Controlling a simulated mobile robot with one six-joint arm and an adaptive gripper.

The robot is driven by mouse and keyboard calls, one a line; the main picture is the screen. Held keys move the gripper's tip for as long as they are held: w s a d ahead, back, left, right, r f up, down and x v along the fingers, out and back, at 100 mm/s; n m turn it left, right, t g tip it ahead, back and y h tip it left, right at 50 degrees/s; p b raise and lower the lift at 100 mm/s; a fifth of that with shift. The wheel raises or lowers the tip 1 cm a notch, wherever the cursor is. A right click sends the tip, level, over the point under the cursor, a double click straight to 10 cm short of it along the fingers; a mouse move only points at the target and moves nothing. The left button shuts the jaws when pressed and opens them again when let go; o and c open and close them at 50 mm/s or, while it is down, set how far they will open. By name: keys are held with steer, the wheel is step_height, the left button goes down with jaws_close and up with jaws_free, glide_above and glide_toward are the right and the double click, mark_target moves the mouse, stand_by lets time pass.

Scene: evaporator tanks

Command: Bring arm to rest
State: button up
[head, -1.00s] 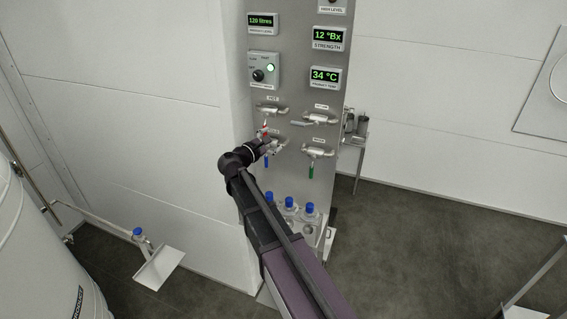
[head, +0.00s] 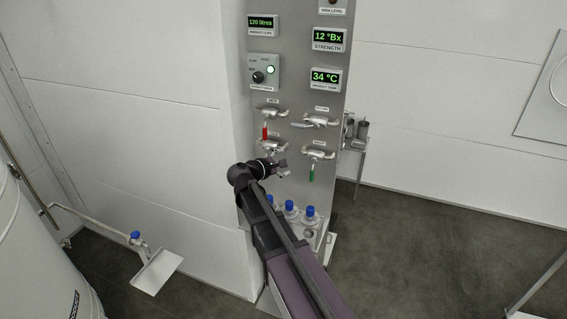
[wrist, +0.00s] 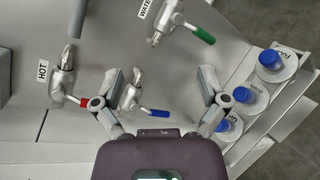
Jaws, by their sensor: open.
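My gripper (head: 284,170) is open and empty in front of the grey valve panel (head: 290,95), below the lower row of valves. In the wrist view its two fingers (wrist: 163,92) stand wide apart. Between them shows a valve with a blue handle (wrist: 152,112). The valve with a red handle (wrist: 70,99), marked HOT, lies by the left finger and is partly covered by it. The valve with a green handle (wrist: 201,34) is farther off. In the head view the red handle (head: 265,132) and green handle (head: 311,174) hang down; the blue handle is hidden there.
Several blue-capped bottles (head: 311,212) stand in a rack low on the panel, close to my arm. A small shelf with metal cups (head: 363,130) is at the panel's right. A white tank (head: 35,260) stands at the left, with a tray (head: 158,270) beside it. Open floor (head: 410,220) lies right.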

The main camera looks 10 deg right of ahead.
steer(key=s+d+f+m+g+y+b, duration=0.3)
steer(key=s+f+m, duration=0.1)
steer(key=s+f, duration=0.4)
steer(key=s+a+f+m+g+y+b, duration=0.2)
steer(key=s+a+f+m+y+b, duration=0.1)
steer(key=s+f, duration=0.4)
steer(key=s+a+f+m+g+y+b, duration=0.3)
steer(key=s+f+m+y, duration=0.3)
steer(key=s, duration=0.4)
step_height(320, 180, down, 2)
steer(key=shift+a+f+m+y, duration=0.2)
steer(key=shift+a+m+y, duration=0.1)
steer(key=shift+a+y, duration=0.25)
